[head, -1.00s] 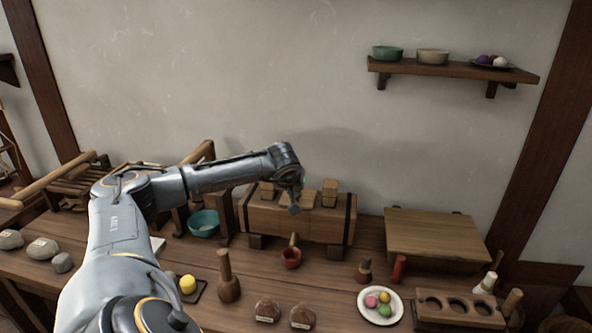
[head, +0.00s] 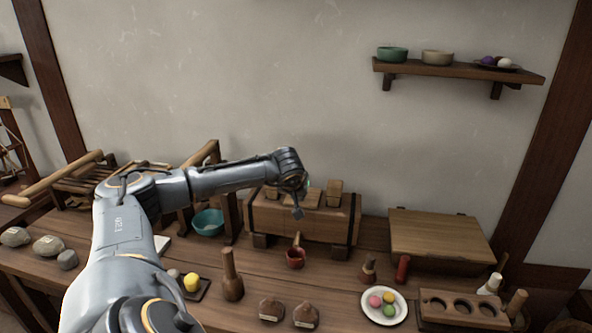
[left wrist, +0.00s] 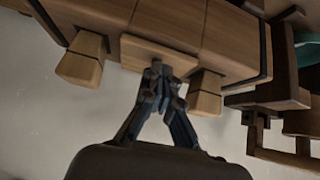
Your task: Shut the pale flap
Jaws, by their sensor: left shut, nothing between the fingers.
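A long dark-banded wooden box (head: 290,222) stands at the back of the bench, and it fills the top of the left wrist view (left wrist: 175,22). A pale board (left wrist: 158,52), which looks like the flap, sticks out from its edge between two pale wooden blocks. In the head view the board is partly hidden behind my left gripper (head: 298,212). My left gripper is shut and empty, its tips (left wrist: 160,72) at the board's outer edge in the wrist view. I cannot tell whether they touch it. My right gripper is out of view.
A red ladle (head: 295,258) and a wooden pestle (head: 229,280) stand in front of the box. A teal bowl (head: 208,222) is left of it, and a low wooden chest (head: 440,235) is right. A plate of coloured balls (head: 371,309) lies near the front.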

